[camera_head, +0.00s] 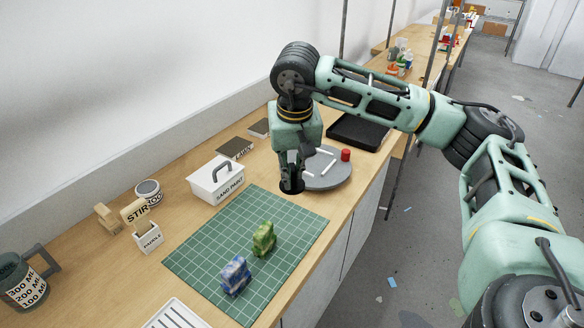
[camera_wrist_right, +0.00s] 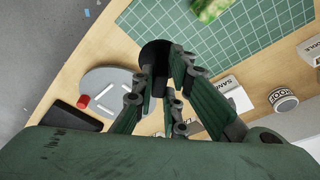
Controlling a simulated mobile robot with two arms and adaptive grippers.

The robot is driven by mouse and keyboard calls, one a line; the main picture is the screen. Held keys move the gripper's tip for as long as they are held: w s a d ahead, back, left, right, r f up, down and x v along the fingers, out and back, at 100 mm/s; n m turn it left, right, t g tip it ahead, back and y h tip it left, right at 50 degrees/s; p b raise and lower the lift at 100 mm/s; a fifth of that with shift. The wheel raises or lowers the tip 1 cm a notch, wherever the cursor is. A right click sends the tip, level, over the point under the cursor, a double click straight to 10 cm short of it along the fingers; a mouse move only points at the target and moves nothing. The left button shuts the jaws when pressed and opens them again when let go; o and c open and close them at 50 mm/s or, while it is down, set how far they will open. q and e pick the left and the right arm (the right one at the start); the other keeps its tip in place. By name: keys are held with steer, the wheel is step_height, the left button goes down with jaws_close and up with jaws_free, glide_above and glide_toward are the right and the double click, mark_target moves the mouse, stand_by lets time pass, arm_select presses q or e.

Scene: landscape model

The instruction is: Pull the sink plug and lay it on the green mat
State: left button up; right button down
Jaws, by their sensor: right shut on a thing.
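My right gripper (camera_head: 293,168) points down, shut on the black sink plug (camera_head: 291,187). The plug has a round, flat black bottom and hangs in the air, seen near the far right edge of the green mat (camera_head: 205,238). In the right wrist view the plug (camera_wrist_right: 155,52) shows beyond the fingers of the right gripper (camera_wrist_right: 166,78), between the round grey plate and the mat (camera_wrist_right: 258,38). A green mottled block (camera_head: 264,239) and a blue mottled block (camera_head: 236,276) stand on the mat. My left gripper is not in view.
A white sand paint box (camera_head: 205,184) stands behind the mat. A white slotted tray (camera_head: 172,316) is in front. The mat's left part is clear.

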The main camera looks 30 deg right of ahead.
mark_target(293, 189)
steer(key=b+x, duration=0.1)
steer(key=x, duration=0.1)
steer(key=b+x, duration=0.1)
steer(key=x, duration=0.1)
steer(key=s+b+x, duration=0.1)
steer(key=b+x, duration=0.1)
steer(key=shift+a+f, duration=0.15)
steer(key=shift+a, duration=0.05)
steer(key=b+x, duration=0.2)
steer(key=x, duration=0.1)
steer(key=s+b+x, duration=0.1)
steer(key=shift+a+f, duration=0.2)
steer(key=shift+f, duration=0.3)
steer(key=shift+f+b, duration=0.65)
steer(key=shift+f+b, duration=0.3)
steer(key=shift+b, duration=0.1)
stand_by(1.1)
steer(key=shift+f, duration=0.25)
stand_by(0.7)
steer(key=shift+f+b, duration=0.1)
steer(key=shift+b, duration=0.2)
stand_by(0.4)
steer(key=c, duration=1.7)
jaws_free()
